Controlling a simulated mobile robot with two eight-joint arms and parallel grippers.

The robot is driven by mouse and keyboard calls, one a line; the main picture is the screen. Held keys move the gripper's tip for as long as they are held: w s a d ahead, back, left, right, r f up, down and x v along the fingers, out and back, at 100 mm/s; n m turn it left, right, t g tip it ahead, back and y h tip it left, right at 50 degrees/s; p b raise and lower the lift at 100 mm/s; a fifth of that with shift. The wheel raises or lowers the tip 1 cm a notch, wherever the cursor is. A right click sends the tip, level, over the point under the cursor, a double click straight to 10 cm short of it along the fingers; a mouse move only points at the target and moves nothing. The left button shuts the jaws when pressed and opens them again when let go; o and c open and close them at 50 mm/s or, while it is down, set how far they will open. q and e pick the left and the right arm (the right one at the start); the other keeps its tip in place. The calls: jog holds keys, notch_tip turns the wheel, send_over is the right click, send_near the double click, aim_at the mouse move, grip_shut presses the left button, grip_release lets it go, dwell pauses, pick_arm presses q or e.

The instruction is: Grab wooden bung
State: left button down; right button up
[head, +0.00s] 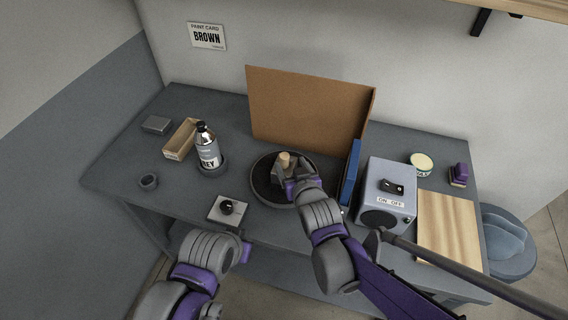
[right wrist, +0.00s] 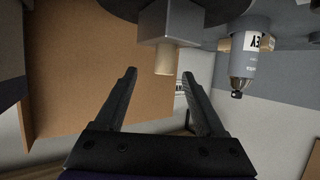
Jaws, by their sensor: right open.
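The wooden bung (head: 285,160) is a short pale cylinder standing upright in the top of a grey block. The block stands on a dark round turntable (head: 262,198). In the right wrist view, which looks upside down, the bung (right wrist: 163,63) sticks out of the grey block (right wrist: 168,24). My right gripper (head: 293,179) is close by the block in the head view, partly covering it. In the right wrist view my right gripper (right wrist: 157,76) is open and empty, its fingertips on either side of the bung's line, apart from it. My left arm is low in the head view; its jaws do not show.
A brown board (head: 310,105) stands behind the turntable, with a blue panel (head: 351,172) to the right. A grey ON/OFF box (head: 390,175) stands further right. A labelled bottle (head: 208,148) and a wooden tray (head: 180,140) are left. A knob box (head: 228,209) is in front.

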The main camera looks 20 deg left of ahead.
aim_at(286, 160)
jog(key=shift+a+x, duration=0.15)
jog(key=shift+x, duration=1.25)
jog(key=shift+a+x, duration=0.15)
jog(key=shift+x, duration=1.2)
jog(key=shift+s, duration=0.2)
jog(key=shift+s+r, duration=0.1)
jog(key=shift+c, duration=0.9)
grip_shut()
